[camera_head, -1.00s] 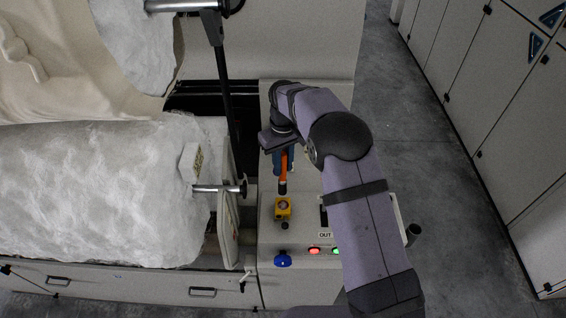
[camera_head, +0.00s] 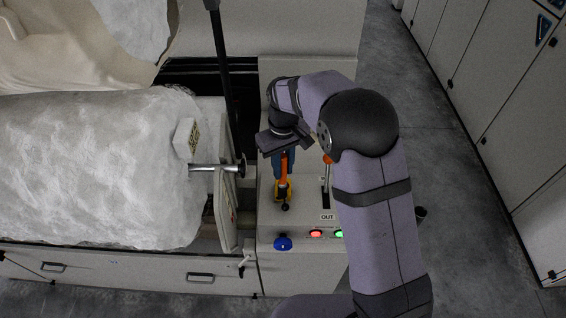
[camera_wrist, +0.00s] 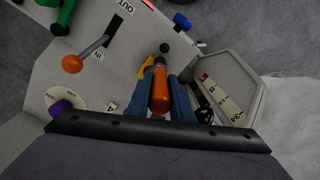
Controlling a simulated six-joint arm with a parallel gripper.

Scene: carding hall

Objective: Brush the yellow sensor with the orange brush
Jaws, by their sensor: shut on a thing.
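The orange brush (camera_head: 283,183) hangs upright from my gripper (camera_head: 283,165), over the panel of the machine. Its handle (camera_wrist: 160,92) shows between my blue fingers in the wrist view, and my gripper (camera_wrist: 161,82) is shut on it. The yellow sensor (camera_head: 277,196) is on the panel just below the brush, mostly hidden behind it in the head view. In the wrist view a yellow part of the sensor (camera_wrist: 144,72) shows beside the brush's far end. The brush end looks at or very close to the sensor; I cannot tell whether they touch.
A lever with an orange knob (camera_wrist: 72,63) stands beside the brush. A blue knob (camera_head: 283,243), a red light (camera_head: 316,234) and a green light (camera_head: 339,235) are on the near panel. A large white fibre roll (camera_head: 90,165) with a metal shaft (camera_head: 214,168) lies left.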

